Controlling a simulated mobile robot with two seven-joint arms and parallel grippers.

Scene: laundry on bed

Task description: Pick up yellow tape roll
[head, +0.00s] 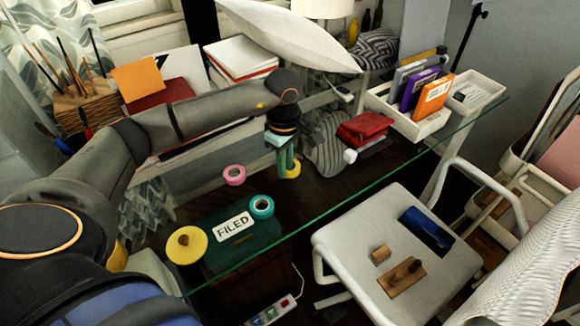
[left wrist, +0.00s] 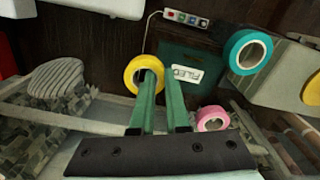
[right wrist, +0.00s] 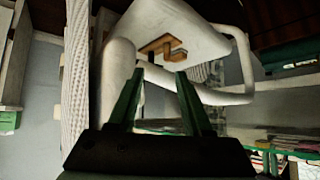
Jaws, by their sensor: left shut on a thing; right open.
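The yellow tape roll (head: 293,170) is at the tips of my left gripper (head: 284,164), over the glass tabletop. In the left wrist view the roll (left wrist: 134,73) faces the camera, with one green finger reaching into its hole; its rim is caught between the fingers (left wrist: 163,90). In the head view the fingers partly cover the roll, and I cannot tell whether it touches the glass. My right gripper (right wrist: 158,75) is open and empty in the right wrist view, facing the white chair.
A pink tape roll (head: 234,175), a teal tape roll (head: 261,207) and a larger yellow roll (head: 186,245) lie to the left and front. A red item (head: 364,127) and a white tray (head: 432,125) are to the right. The white chair (head: 345,240) stands in front.

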